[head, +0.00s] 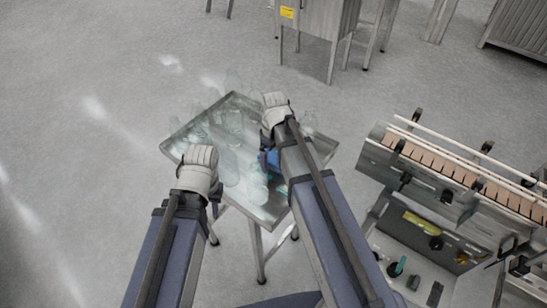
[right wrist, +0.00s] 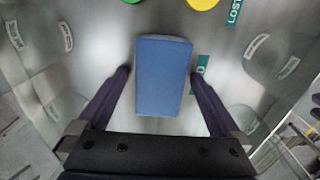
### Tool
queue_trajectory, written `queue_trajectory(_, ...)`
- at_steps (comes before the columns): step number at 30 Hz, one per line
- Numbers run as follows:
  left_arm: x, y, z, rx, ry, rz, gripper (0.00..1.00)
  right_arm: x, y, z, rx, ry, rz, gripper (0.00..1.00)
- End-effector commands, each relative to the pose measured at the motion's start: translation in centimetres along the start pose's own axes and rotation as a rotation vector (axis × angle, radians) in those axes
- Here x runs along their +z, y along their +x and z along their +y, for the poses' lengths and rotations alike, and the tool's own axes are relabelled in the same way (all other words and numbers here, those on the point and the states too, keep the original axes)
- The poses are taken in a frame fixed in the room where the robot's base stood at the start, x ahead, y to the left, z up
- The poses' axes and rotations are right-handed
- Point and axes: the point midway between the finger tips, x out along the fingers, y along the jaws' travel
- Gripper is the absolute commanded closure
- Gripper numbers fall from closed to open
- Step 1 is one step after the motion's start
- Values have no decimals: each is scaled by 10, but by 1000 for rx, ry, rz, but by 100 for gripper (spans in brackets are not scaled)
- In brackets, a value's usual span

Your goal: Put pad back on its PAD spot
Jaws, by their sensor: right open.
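The blue pad (right wrist: 163,76) lies on a shiny metal table top in the right wrist view, between the fingers of my right gripper (right wrist: 160,74). The gripper is open, with a gap on either side of the pad; I cannot tell how far the fingers are above the table. A teal label (right wrist: 201,72), partly hidden by the right finger, lies just right of the pad; its full word cannot be read. In the head view, a bit of blue (head: 270,160) shows beside my right arm. My left gripper (head: 215,196) is at the table's left edge, its jaws mostly hidden.
The metal table (head: 262,213) holds several clear bottles (head: 232,120), close around both arms. A green disc (right wrist: 131,1), a yellow disc (right wrist: 203,3) and a teal "LOST" label (right wrist: 234,12) are beyond the pad. A conveyor machine (head: 440,165) stands to the right.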

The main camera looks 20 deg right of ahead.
Motion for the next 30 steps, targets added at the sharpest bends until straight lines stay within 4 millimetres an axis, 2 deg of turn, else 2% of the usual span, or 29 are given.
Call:
queue_trajectory(5, 0, -6, -1, 0, 0, 0, 73, 0, -6, 0, 0, 0, 0, 0)
queue_trajectory(11, 2, -25, -2, 0, 0, 0, 73, 0, -25, 0, 0, 0, 0, 0)
queue_trajectory(30, 7, -117, -11, 0, 1, 0, 73, 0, -117, 0, 0, 0, 0, 0)
